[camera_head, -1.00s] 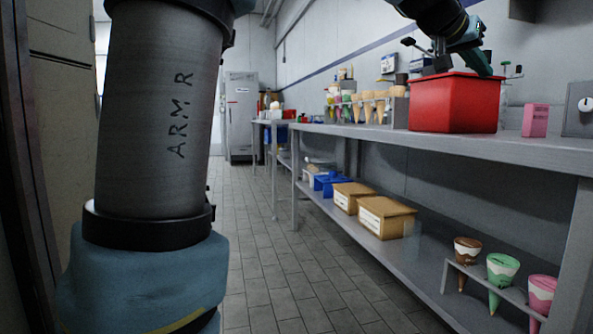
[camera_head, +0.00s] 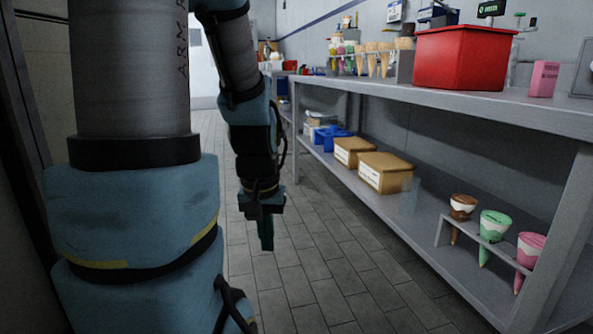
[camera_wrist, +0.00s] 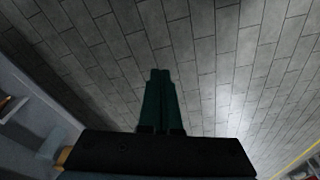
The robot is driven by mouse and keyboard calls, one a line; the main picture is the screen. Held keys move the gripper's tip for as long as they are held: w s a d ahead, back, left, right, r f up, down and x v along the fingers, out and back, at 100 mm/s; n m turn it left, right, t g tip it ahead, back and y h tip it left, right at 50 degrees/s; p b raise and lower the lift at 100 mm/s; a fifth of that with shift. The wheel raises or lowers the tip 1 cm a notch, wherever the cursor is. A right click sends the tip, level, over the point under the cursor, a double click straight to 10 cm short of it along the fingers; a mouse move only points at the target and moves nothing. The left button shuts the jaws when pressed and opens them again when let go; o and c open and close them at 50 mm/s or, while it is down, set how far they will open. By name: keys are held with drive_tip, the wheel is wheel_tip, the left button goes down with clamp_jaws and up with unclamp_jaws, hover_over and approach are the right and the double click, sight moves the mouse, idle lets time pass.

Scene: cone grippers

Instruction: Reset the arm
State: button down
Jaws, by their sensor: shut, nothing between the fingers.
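My gripper (camera_head: 266,232) hangs pointing down over the tiled floor in the head view, to the left of the metal shelving. It is clear of the shelves and holds nothing. In the wrist view its two dark green fingers (camera_wrist: 160,80) lie together over grey floor tiles. My arm fills the left part of the head view.
The metal table (camera_head: 400,97) on the right bears a red bin (camera_head: 462,57), several cones (camera_head: 372,60) in a rack and a pink box (camera_head: 543,78). Its lower shelf holds brown boxes (camera_head: 385,172), a blue bin (camera_head: 333,138) and filled cones (camera_head: 493,226). The floor aisle is free.

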wheel_tip(320, 180, up, 38)
drive_tip(key=s+p, duration=0.1)
drive_tip(key=p, duration=3.7)
drive_tip(key=shift+a+f, duration=0.25)
drive_tip(key=shift+a, duration=0.15)
drive_tip(key=c, duration=1.6)
unclamp_jaws()
